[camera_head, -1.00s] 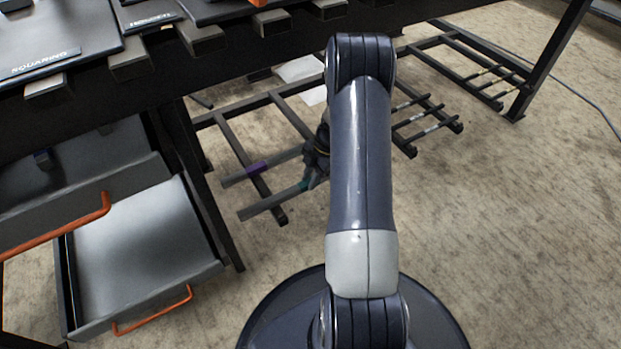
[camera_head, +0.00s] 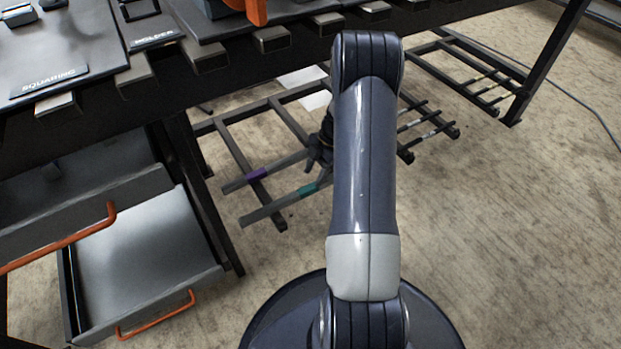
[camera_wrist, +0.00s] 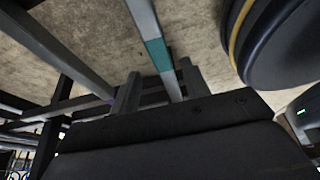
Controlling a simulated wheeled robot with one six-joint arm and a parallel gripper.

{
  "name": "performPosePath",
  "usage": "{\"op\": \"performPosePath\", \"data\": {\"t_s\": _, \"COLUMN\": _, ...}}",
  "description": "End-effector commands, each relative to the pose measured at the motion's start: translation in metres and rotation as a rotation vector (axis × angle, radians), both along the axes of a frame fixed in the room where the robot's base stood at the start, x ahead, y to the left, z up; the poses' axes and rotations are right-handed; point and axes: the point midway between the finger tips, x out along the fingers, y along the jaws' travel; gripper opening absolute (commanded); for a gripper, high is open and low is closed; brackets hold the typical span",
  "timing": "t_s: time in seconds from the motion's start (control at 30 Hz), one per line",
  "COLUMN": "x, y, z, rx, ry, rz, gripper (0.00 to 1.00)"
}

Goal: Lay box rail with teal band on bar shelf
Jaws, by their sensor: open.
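The grey box rail with the teal band (camera_head: 308,190) lies across the dark bar shelf (camera_head: 232,150) low under the bench, its near end sticking out past the front bar. My gripper (camera_head: 319,152) is just behind the teal band, partly hidden by my arm. In the wrist view the rail (camera_wrist: 152,45) runs between the two open fingers of my gripper (camera_wrist: 160,90), with its teal band just beyond the fingertips. The rail's far end is hidden, and I cannot tell whether a finger touches it.
A second rail with a purple band (camera_head: 257,174) lies beside it to the left. Thin dark bars (camera_head: 425,125) with light bands lie farther right. An open grey drawer (camera_head: 150,250) with an orange handle is at the left, by the bench leg. The floor to the right is clear.

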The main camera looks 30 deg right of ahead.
Motion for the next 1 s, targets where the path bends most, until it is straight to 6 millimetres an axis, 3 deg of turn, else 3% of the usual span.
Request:
{"op": "performPosePath", "data": {"t_s": 0.03, "x": 0.000, "y": -0.005, "z": 0.017, "rx": -0.001, "ry": -0.001, "rz": -0.002, "gripper": 0.44}}
{"op": "performPosePath", "data": {"t_s": 0.1, "x": 0.000, "y": -0.011, "z": 0.030, "rx": -0.002, "ry": -0.002, "rz": -0.002, "gripper": 0.44}}
{"op": "performPosePath", "data": {"t_s": 0.33, "x": 0.001, "y": -0.024, "z": 0.059, "rx": -0.001, "ry": -0.001, "rz": -0.001, "gripper": 0.44}}
{"op": "performPosePath", "data": {"t_s": 1.0, "x": 0.001, "y": -0.027, "z": 0.065, "rx": 0.000, "ry": 0.001, "rz": 0.000, "gripper": 0.44}}
